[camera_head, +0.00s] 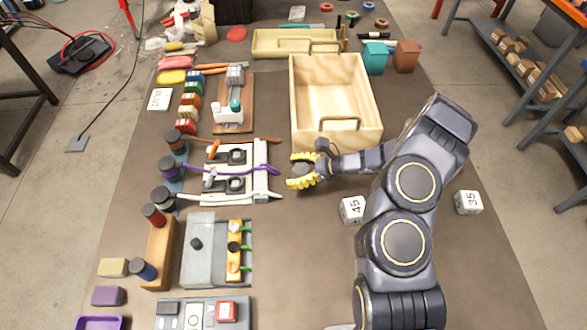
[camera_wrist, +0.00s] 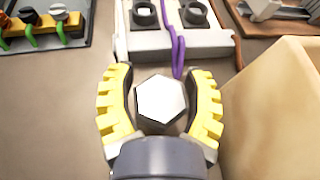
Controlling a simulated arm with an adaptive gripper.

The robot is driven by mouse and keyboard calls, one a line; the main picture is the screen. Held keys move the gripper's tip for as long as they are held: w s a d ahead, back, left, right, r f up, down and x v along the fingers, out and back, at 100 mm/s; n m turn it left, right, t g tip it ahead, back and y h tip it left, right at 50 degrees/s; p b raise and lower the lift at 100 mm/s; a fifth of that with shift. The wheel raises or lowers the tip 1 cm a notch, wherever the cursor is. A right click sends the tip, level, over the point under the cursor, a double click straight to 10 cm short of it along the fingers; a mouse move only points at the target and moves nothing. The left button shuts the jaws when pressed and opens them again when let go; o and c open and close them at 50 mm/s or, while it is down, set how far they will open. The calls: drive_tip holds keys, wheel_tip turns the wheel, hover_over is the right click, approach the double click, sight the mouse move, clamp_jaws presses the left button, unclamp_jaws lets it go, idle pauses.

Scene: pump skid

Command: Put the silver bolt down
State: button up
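My gripper (camera_head: 302,172) is left of the wooden crate's near end, over the brown table mat. In the wrist view its yellow-padded fingers (camera_wrist: 162,84) curve around the silver bolt (camera_wrist: 162,99), one on each side. The bolt's hexagonal head faces the wrist camera, and its shank is hidden beneath. The gripper looks shut on it. In the head view I cannot make out the bolt at the fingers. How high it sits above the mat is hard to tell.
The wooden crate (camera_head: 365,140) stands right of the gripper. A white fixture with purple and orange cables (camera_head: 262,185) lies close on the left. A grey block with a yellow strip (camera_head: 205,262) is nearer. A cube marked 45 (camera_head: 352,210) sits by my arm. Mat below the gripper is clear.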

drive_tip(key=shift+o, duration=0.6)
